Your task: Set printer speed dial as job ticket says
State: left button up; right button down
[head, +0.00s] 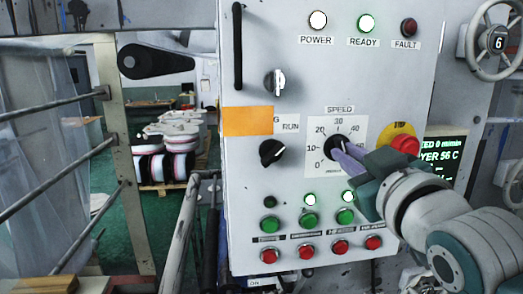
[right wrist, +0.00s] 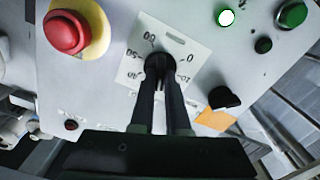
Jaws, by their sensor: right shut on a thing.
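My right gripper (head: 343,152) comes in from the lower right and is shut on the knob. In the right wrist view the dial (right wrist: 158,62) sits between the two dark fingertips (right wrist: 160,75). The fingers cover much of the knob, so I cannot tell where it points. A green display (head: 443,158), partly hidden by my arm, reads 0 m/min and 56 C. No readable job ticket shows. My left gripper is not in view.
A red emergency button (head: 405,145) on a yellow disc is close to the right of my fingers. A blank orange card (head: 248,121) partly covers the label by the RUN selector (head: 271,153). Green buttons (head: 308,221) and red buttons (head: 306,250) lie below. The READY lamp (head: 365,23) is lit.

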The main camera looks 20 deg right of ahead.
jog(key=shift+m, duration=2.1)
jog(key=c, duration=0.9)
grip_release()
jog(key=b+v, duration=0.5)
jog(key=v, duration=0.5)
